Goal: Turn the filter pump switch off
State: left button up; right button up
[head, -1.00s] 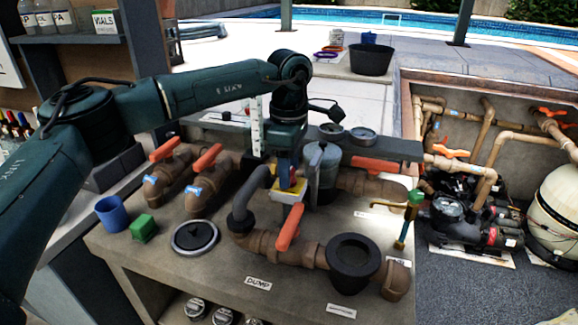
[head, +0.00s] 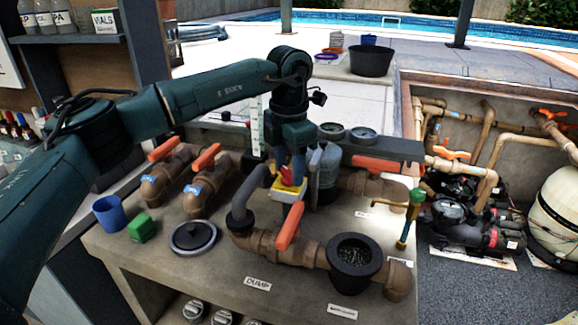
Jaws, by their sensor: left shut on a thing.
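The filter pump switch (head: 289,193) is a small yellow box with a red lever on top, on a post among the pipes at the middle of the head view. My left gripper (head: 290,178) comes down on it from above. Its two blue-tipped fingers are shut on the red lever, which shows between and just below them. The fingers hide part of the lever, so its exact position is hard to read. My right gripper is not in view.
Brown pipes with orange handles (head: 289,227) surround the switch.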

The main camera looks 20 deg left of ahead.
aim_at(289, 171)
pick_arm(q)
jog(key=n, duration=0.6)
jog(key=shift+n+b, duration=0.35)
jog(key=shift+n, duration=0.45)
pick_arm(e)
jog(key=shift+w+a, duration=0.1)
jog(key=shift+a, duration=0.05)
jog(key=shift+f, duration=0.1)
pick_arm(q)
jog(key=o, duration=1)
notch_tip(289, 171, up, 13)
jog(key=shift+r, duration=0.1)
